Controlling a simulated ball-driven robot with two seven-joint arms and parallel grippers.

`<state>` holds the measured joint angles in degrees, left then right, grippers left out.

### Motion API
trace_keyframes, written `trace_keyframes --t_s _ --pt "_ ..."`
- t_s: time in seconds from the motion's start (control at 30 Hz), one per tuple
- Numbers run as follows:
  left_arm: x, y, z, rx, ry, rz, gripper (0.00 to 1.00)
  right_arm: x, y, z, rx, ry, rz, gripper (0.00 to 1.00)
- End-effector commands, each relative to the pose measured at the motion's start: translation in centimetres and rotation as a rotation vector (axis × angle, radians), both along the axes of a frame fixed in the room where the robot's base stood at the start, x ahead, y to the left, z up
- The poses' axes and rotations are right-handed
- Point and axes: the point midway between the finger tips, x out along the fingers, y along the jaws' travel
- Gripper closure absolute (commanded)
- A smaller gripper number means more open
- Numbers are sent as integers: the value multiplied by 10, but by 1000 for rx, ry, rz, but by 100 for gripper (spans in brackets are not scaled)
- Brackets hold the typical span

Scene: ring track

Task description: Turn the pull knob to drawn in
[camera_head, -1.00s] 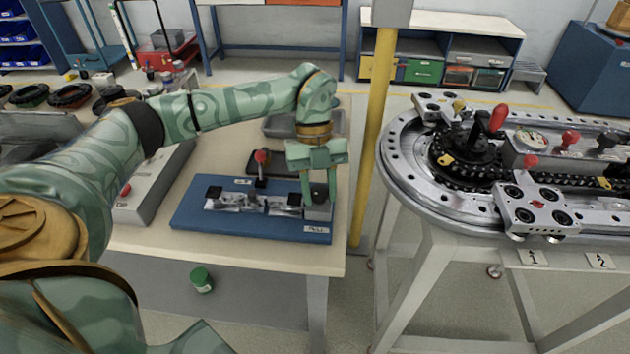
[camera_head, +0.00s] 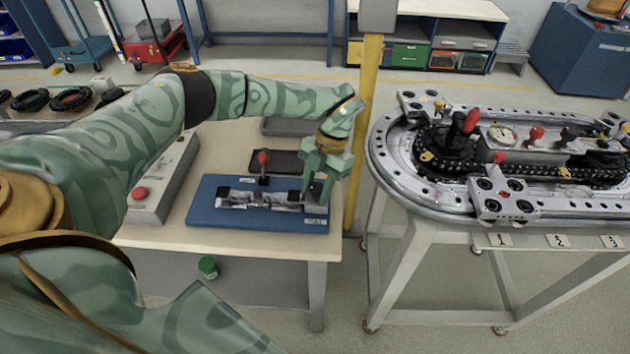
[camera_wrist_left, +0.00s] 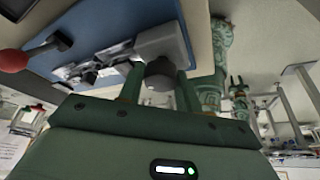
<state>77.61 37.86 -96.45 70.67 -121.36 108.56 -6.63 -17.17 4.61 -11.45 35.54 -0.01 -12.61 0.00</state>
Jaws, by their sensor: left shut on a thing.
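The pull knob (camera_wrist_left: 160,72) is dark and rounded. In the left wrist view it sits between the two fingers of my left gripper, in front of a grey block (camera_wrist_left: 165,42). My left gripper (camera_head: 317,190) is shut on the knob at the right end of a blue board (camera_head: 210,213) on the table. The gripper tilts in the head view, and its fingers hide most of the knob there. A small label (camera_head: 315,222) is on the board's front right corner. A green arm part with two small prongs, probably my right gripper (camera_wrist_left: 238,82), shows far off in the left wrist view.

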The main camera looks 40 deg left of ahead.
Motion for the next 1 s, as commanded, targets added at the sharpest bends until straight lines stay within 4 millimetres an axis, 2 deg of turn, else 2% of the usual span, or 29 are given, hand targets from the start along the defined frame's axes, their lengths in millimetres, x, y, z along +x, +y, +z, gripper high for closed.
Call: trace_keyframes --t_s 0.03,1.0 --pt "1 0 6 2 -5 -42 89 2 0 7 1 -5 0 64" --pt "1 0 5 2 -4 -965 89 18 1 80 2 -43 0 64"
